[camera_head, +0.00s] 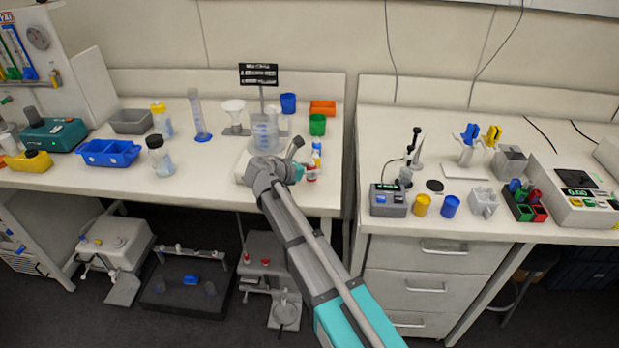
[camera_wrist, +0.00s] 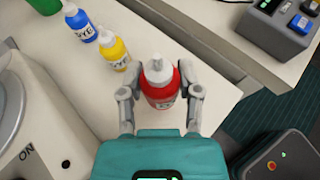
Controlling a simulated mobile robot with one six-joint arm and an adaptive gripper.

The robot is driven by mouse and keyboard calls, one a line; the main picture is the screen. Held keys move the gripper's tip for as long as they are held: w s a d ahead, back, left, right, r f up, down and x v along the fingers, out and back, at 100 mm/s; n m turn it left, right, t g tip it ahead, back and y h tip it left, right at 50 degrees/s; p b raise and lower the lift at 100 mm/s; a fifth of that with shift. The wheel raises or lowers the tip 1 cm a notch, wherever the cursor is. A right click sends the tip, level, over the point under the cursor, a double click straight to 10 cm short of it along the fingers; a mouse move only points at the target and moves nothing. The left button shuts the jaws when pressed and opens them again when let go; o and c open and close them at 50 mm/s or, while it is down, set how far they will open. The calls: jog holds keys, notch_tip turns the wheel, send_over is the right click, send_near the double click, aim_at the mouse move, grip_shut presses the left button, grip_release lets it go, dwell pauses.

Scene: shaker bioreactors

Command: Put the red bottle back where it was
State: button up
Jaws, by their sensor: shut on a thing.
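The red bottle (camera_wrist: 160,88) with a pale nozzle cap is between the fingers of my gripper (camera_wrist: 161,95) in the wrist view, and the fingers are shut on its sides. Its base is hidden, so I cannot tell whether it touches the bench. It lines up with a yellow dye bottle (camera_wrist: 113,50) and a blue dye bottle (camera_wrist: 79,23), which stand upright and apart from it. In the head view my gripper (camera_head: 304,172) is low over the bench near its front right corner, and the red bottle is mostly hidden there.
A machine with an ON label (camera_wrist: 22,125) stands left of my gripper in the wrist view. The white bench's (camera_wrist: 225,62) right edge and a gap lie close by. A green cup (camera_head: 317,124) and a large beaker (camera_head: 264,133) stand behind in the head view.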

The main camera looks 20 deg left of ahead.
aim_at(311, 177)
jog(key=shift+w+a+f+b, duration=0.1)
jog(key=shift+w+f+b, duration=0.25)
jog(key=shift+f+b, duration=0.15)
notch_tip(311, 177, down, 3)
jog(key=b, duration=0.3)
jog(key=shift+f, duration=0.1)
jog(key=o, duration=1)
jog(key=shift+r, duration=0.25)
jog(key=p+v, duration=0.4)
jog(key=v, duration=0.6)
jog(key=shift+s+a+r, duration=0.15)
jog(key=shift+s, duration=0.1)
jog(key=shift+s+a+r+p, duration=0.15)
jog(key=shift+s+a+p, duration=0.25)
jog(key=shift+s, duration=0.15)
jog(key=shift+d, duration=0.1)
